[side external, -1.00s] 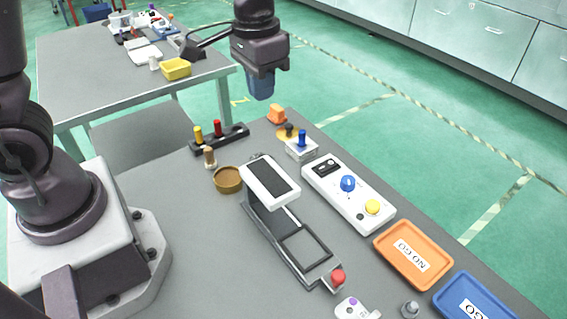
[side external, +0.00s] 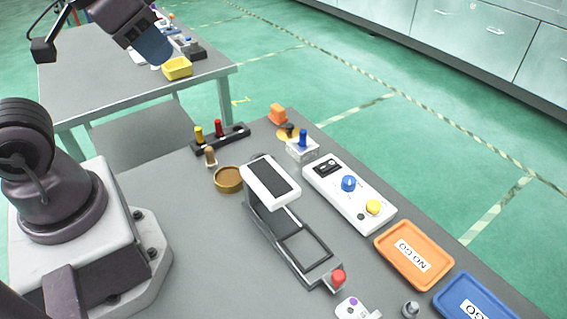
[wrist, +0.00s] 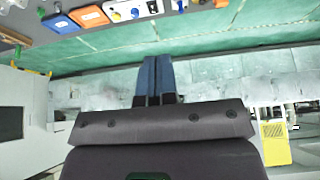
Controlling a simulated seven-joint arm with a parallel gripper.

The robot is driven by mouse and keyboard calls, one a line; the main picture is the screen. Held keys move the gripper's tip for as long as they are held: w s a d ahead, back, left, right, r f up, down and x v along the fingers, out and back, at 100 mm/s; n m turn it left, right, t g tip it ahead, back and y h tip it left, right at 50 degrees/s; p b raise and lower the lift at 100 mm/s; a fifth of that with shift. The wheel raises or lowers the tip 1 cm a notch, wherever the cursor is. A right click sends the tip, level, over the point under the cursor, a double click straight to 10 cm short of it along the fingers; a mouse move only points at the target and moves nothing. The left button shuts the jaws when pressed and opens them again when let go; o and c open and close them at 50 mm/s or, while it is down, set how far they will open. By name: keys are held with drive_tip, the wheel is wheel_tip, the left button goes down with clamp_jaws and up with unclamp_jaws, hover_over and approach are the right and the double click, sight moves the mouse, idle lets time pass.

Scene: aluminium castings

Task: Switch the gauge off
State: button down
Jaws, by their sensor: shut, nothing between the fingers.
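A measuring stand with a white head and dark screen (side external: 270,180) stands mid-bench; its screen looks dark, and a red knob (side external: 338,277) sits at its near end. A long white control box (side external: 350,195) beside it has a black panel (side external: 327,168), a blue knob (side external: 348,183) and a yellow button (side external: 373,207). I cannot tell any switch's setting. My gripper (side external: 160,55) has blue fingers pressed together and is empty, raised at the upper left, well away from both. The wrist view shows the shut fingers (wrist: 157,62) and the control box (wrist: 133,11) at the top.
A small white box with a blue lever (side external: 302,147) stands behind the control box. An orange tray (side external: 388,253) and a blue tray (side external: 440,300) lie at the near right. A brown bowl (side external: 228,180) and a black rack (side external: 236,138) are left of the stand.

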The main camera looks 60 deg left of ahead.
drive_tip(key=w+f+m+g+h, duration=0.1)
drive_tip(key=w+f+m+g, duration=0.1)
drive_tip(key=w+f+m, duration=0.3)
drive_tip(key=w+f+m+g+h, duration=0.1)
drive_tip(key=w+f+m, duration=0.5)
drive_tip(key=w, duration=0.7)
drive_tip(key=w+d+f+m+g+h, duration=0.1)
drive_tip(key=w+f+m+g, duration=0.1)
drive_tip(key=w+f+m, duration=0.4)
drive_tip(key=shift+w+m+g, duration=0.3)
drive_tip(key=shift+w+m, duration=0.2)
drive_tip(key=shift+w, duration=1.5)
drive_tip(key=shift+d, duration=0.1)
